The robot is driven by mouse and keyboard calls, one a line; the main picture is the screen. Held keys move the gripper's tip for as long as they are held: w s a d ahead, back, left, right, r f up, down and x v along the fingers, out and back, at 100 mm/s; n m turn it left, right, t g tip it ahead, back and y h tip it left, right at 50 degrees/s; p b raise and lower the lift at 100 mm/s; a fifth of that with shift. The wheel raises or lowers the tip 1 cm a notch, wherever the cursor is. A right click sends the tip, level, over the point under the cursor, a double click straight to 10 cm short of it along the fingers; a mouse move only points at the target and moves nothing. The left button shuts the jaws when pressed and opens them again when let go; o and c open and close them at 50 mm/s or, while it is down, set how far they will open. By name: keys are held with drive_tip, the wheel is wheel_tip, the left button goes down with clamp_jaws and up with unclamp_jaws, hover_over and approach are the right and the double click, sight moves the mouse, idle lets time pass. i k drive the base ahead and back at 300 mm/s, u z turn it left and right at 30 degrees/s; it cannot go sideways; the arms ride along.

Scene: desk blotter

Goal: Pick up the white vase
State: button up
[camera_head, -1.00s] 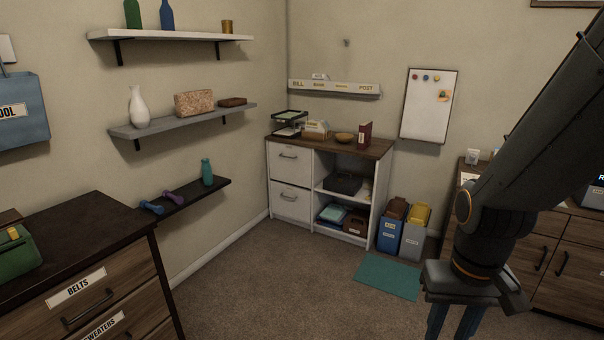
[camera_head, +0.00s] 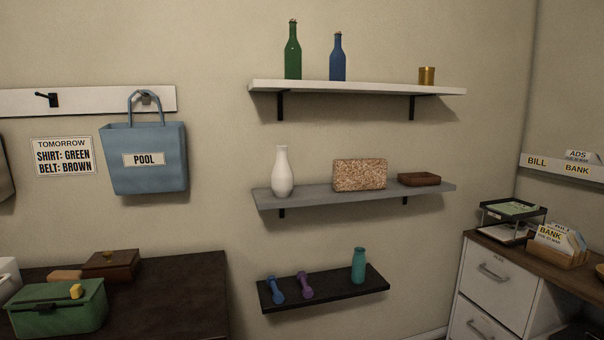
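The white vase (camera_head: 282,174) stands upright near the left end of the grey middle wall shelf (camera_head: 330,196). It has a slim neck and a wider body, and nothing hides it. A speckled tan box (camera_head: 359,175) stands to its right, apart from it. My gripper is out of this view.
The white top shelf (camera_head: 370,88) with two bottles hangs above the vase. The black low shelf (camera_head: 340,290) with dumbbells and a teal bottle (camera_head: 358,266) is below. A dark dresser (camera_head: 190,290) stands left, and a blue bag (camera_head: 145,165) hangs above it.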

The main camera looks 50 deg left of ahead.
sight(282, 176)
drive_tip(key=u, duration=0.3)
drive_tip(key=i, duration=1.2)
drive_tip(key=u, duration=1.45)
drive_tip(key=i, duration=0.85)
drive_tip(key=u, duration=0.95)
